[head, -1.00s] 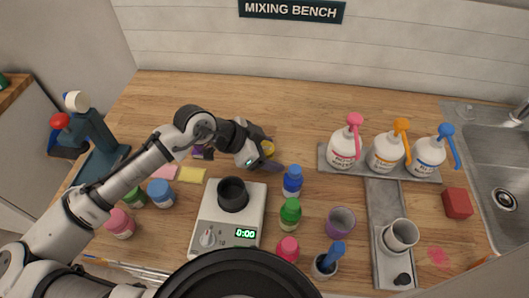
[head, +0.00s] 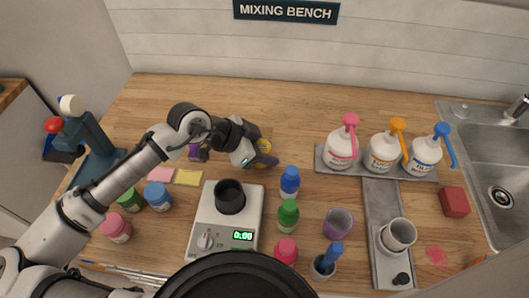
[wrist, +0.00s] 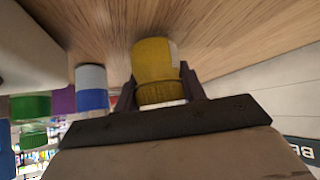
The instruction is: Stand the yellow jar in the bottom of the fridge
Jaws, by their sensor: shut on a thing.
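The yellow jar (wrist: 155,62) is between the fingers of my gripper (wrist: 160,95) in the wrist view, with a pale label on its side. In the head view a bit of the yellow jar (head: 264,146) shows at my gripper (head: 262,152), mostly hidden by the fingers. My gripper is shut on it, over the back middle of the wooden bench. I cannot tell whether the jar touches the bench. No fridge can be made out in these frames.
A scale with a black cup (head: 229,197) stands in front of my gripper. Blue (head: 290,182) and green (head: 288,214) bottles stand right of it. Three pump bottles (head: 381,152) stand on a grey tray at right, beside a sink (head: 495,170). The back left bench is clear.

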